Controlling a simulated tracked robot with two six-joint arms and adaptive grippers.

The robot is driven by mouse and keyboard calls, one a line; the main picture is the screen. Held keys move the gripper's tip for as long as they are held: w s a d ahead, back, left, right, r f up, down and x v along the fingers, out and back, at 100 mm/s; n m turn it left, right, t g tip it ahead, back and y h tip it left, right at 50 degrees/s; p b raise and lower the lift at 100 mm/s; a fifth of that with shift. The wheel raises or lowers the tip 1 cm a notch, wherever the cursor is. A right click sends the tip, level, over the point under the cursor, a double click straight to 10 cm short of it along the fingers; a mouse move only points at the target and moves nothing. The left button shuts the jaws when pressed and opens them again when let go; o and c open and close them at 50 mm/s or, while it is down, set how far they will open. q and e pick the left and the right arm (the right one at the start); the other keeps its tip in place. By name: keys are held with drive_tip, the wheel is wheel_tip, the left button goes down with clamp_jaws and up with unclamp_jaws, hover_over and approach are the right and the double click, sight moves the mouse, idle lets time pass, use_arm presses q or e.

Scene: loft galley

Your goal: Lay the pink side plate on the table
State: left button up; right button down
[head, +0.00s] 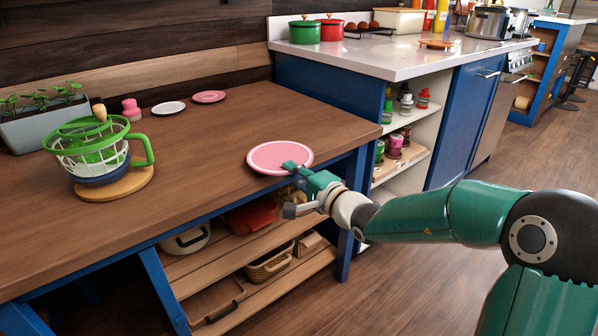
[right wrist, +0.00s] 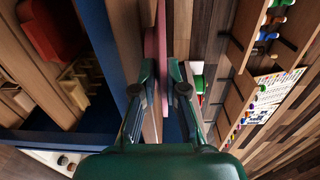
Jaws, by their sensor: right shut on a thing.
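The pink side plate (head: 277,156) is a round pink plate with a paler rim. It is level over the front right edge of the wooden table (head: 215,140). My right gripper (head: 293,180) is shut on its near rim, one finger above and one below. In the right wrist view, the plate (right wrist: 162,50) shows edge-on between the fingers (right wrist: 162,92), close alongside the tabletop (right wrist: 146,40). I cannot tell whether it touches the wood. My left gripper is not in view.
A green basket-like jug (head: 100,155) stands on a round wooden board at the left. A white plate (head: 168,107), a smaller pink plate (head: 208,96) and a planter (head: 45,122) are at the back. The middle of the table is clear. A blue-and-white counter (head: 400,60) stands behind.

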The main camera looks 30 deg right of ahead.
drive_tip(key=c, duration=1.2)
unclamp_jaws()
drive_tip(key=shift+s, duration=0.15)
